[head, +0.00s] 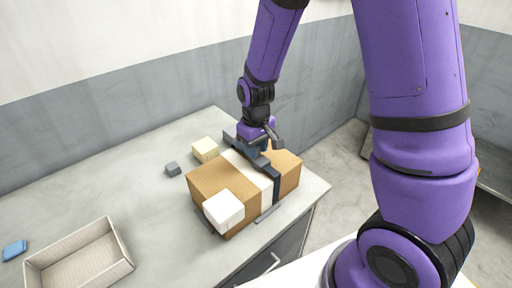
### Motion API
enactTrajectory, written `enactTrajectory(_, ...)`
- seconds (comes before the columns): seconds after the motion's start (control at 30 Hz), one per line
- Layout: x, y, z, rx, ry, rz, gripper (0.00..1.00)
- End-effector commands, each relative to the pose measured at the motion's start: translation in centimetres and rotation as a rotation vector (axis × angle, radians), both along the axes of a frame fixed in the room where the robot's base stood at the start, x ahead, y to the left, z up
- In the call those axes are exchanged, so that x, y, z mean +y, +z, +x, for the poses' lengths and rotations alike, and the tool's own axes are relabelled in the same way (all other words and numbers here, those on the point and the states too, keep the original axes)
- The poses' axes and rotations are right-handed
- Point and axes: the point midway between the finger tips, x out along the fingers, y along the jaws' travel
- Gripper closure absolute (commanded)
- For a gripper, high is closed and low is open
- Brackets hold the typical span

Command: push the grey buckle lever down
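A brown cardboard box (209,178) with a pale band across it sits near the table's front right corner. A dark strap (276,190) runs over its top and down the front side. A grey bar (230,138), which looks like the buckle lever, sticks out at the back of the box top, in line with the strap. My gripper (259,149) is over the box top, at or just above the strap and buckle area. It hides part of the buckle. Its fingertips are too small and covered to tell whether they are open or touch the lever.
A white block (224,209) is at the box's front left. A cream block (205,149) and a small grey block (172,168) lie behind it. An open beige tray (122,262) and a blue item (14,250) are at left. The table (110,180) between is clear.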

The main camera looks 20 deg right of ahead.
Motion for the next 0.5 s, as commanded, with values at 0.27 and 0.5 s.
enactTrajectory(0.27, 0.03, 0.01, 0.13, 0.015, 0.001, -0.006, 0.90)
enactTrajectory(0.5, 0.22, -0.05, 0.61, 0.117, 0.002, -0.039, 0.90)
